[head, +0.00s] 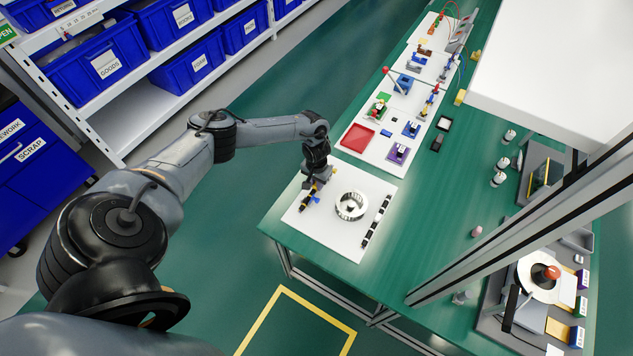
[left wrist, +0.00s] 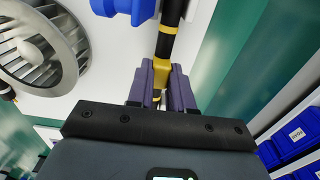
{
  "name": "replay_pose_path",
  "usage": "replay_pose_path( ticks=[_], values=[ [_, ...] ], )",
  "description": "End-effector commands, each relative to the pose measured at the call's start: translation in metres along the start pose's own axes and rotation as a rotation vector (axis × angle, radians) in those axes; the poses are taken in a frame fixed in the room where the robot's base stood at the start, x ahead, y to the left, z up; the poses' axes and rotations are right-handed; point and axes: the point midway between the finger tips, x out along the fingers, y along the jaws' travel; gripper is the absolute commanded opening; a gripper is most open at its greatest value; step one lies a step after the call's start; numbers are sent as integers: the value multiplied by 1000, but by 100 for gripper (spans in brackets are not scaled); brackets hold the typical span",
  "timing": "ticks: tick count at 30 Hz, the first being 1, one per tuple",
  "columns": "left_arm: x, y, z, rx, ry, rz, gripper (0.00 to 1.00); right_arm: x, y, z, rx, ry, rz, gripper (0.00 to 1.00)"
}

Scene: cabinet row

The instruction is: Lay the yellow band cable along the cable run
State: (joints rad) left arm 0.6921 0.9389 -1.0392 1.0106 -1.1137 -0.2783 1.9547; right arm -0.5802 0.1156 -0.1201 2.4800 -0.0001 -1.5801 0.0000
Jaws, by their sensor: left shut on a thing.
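In the head view my left gripper (head: 314,180) is low over the left side of a white board (head: 330,240) near the table's end. In the left wrist view its purple fingers (left wrist: 161,85) are shut on the yellow band cable (left wrist: 168,44), a black cable with yellow bands. The cable runs away from the fingertips past a blue part (left wrist: 125,7), which also shows in the head view (head: 317,199). The fingers partly hide the gripped stretch. I cannot tell whether the cable lies seated in the run. My right gripper is not in view.
A silver finned wheel (head: 351,206) stands on the board beside the gripper. A black segmented strip (head: 377,220) lies along the board's right side. A second white board (head: 365,145) with a red tray and coloured fixtures lies beyond. Green tabletop to the right is partly clear.

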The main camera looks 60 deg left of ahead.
Motion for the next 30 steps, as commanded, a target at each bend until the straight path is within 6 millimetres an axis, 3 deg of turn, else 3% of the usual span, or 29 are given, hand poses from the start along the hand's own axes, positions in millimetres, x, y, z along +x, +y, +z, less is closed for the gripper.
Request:
replay_pose_path(
  ticks=[3,4,9,20,30],
  values=[
    [3,0,0,1,0,0,0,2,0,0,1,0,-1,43],
    [2,0,0,1,0,0,25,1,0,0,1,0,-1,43],
    [2,0,0,1,0,0,50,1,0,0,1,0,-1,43],
    [-1,0,0,0,0,0,50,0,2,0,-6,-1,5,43],
    [-49,0,0,2,1,1,50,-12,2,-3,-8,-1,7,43]
  ],
)
